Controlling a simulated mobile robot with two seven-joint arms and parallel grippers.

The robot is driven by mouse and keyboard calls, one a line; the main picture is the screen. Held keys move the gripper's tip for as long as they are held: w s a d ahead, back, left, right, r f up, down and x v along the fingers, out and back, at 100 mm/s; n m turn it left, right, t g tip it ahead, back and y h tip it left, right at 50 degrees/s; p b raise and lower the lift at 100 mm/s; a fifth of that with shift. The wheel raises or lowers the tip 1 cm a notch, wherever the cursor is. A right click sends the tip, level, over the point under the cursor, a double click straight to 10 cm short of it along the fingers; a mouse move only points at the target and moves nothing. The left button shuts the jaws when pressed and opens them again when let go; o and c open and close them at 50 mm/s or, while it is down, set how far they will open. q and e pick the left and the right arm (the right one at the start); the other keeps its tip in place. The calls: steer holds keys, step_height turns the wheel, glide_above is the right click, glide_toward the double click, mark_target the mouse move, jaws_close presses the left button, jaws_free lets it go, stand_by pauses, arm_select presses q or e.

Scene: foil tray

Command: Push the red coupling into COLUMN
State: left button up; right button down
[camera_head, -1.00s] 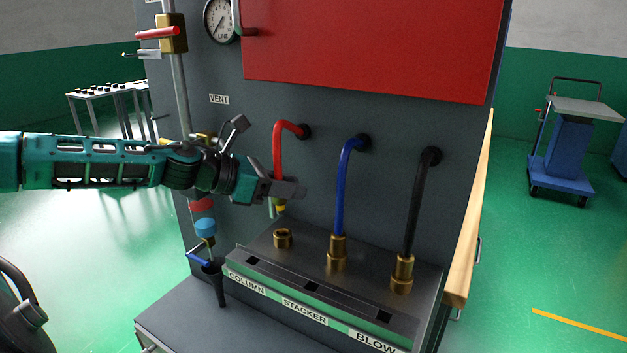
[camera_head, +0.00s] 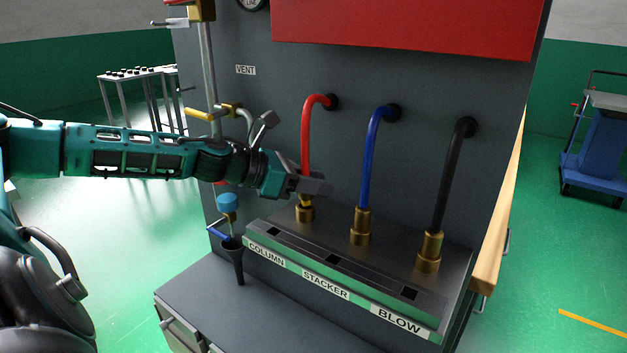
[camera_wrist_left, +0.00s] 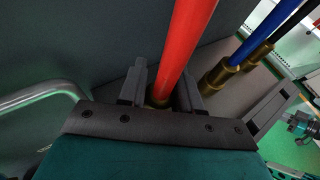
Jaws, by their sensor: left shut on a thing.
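My left gripper (camera_head: 318,187) is shut on the red coupling at the lower end of the red hose (camera_head: 306,140). The fingers hide most of the coupling. A small yellow part (camera_head: 303,202) shows below them, right at the brass COLUMN socket (camera_head: 306,214). The two look in line and touching; I cannot tell how deep the coupling sits. In the left wrist view the red hose (camera_wrist_left: 190,40) rises between the two fingers (camera_wrist_left: 160,95), with a bit of brass at its foot. The COLUMN label (camera_head: 266,255) is on the manifold's front edge. My right gripper is not in view.
The blue hose (camera_head: 370,160) and black hose (camera_head: 451,175) stand in brass sockets to the right. A yellow-handled valve (camera_head: 199,115) and a funnel (camera_head: 234,262) with a blue-topped tap are to the left. The grey bench top (camera_head: 260,315) in front is clear.

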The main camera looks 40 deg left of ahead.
arm_select(q)
steer(key=shift+f, duration=0.35)
steer(key=shift+f+b, duration=0.45)
steer(key=shift+b, duration=0.25)
steer(key=o, duration=1.1)
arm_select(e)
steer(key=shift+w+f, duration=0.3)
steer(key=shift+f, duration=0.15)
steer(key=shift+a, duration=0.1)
